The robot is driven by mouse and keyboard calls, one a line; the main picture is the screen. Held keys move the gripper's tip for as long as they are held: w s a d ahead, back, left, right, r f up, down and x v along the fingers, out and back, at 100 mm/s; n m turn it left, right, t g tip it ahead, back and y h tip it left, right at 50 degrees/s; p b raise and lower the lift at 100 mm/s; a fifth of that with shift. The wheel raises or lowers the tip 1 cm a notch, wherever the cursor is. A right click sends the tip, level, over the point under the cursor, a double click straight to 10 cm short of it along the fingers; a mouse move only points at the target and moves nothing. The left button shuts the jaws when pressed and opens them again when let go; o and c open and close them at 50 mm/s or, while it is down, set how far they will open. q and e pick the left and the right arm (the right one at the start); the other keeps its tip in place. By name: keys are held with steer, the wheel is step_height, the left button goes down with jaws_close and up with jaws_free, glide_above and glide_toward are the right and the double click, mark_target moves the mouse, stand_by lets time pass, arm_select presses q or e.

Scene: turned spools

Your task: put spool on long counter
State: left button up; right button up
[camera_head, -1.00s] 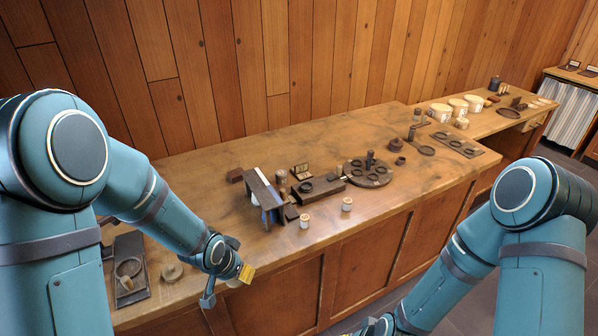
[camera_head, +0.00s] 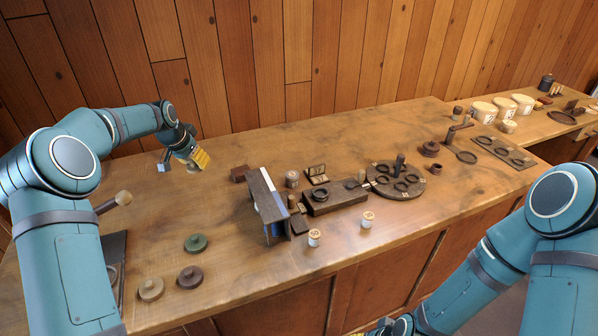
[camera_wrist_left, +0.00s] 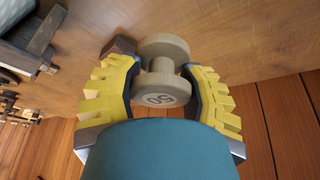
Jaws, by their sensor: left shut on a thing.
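My left gripper (camera_head: 190,160) is over the back left part of the long wooden counter (camera_head: 330,130), near the wall. In the left wrist view its yellow fingers (camera_wrist_left: 161,72) are shut on a pale spool (camera_wrist_left: 163,48), one on each side of its waist. The spool's near flange carries a number, and wood surface shows beyond it. In the head view the spool is mostly hidden by the gripper. Whether it touches the counter I cannot tell. My right gripper (camera_head: 384,328) shows only partly at the bottom edge, and its jaws are unclear.
Two small pale spools (camera_head: 314,238) (camera_head: 367,220) stand near the front edge. A dark stand (camera_head: 264,205), a brown block (camera_head: 240,173) and a round holed tray (camera_head: 397,181) sit mid-counter. Green (camera_head: 195,243), brown (camera_head: 190,277) and tan (camera_head: 151,289) knobbed discs lie at front left.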

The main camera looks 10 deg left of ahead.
mark_target(205, 190)
arm_select(q)
steer(key=shift+w+a+r, duration=0.1)
steer(key=shift+a, duration=0.15)
step_height(205, 190, down, 10)
steer(key=shift+r+b, duration=0.1)
steer(key=shift+b, duration=0.85)
steer(key=shift+f, duration=0.2)
steer(key=o, duration=1.1)
steer(key=shift+r, duration=0.1)
steer(key=p+v, duration=0.2)
steer(key=v, duration=1)
steer(key=shift+d, duration=0.1)
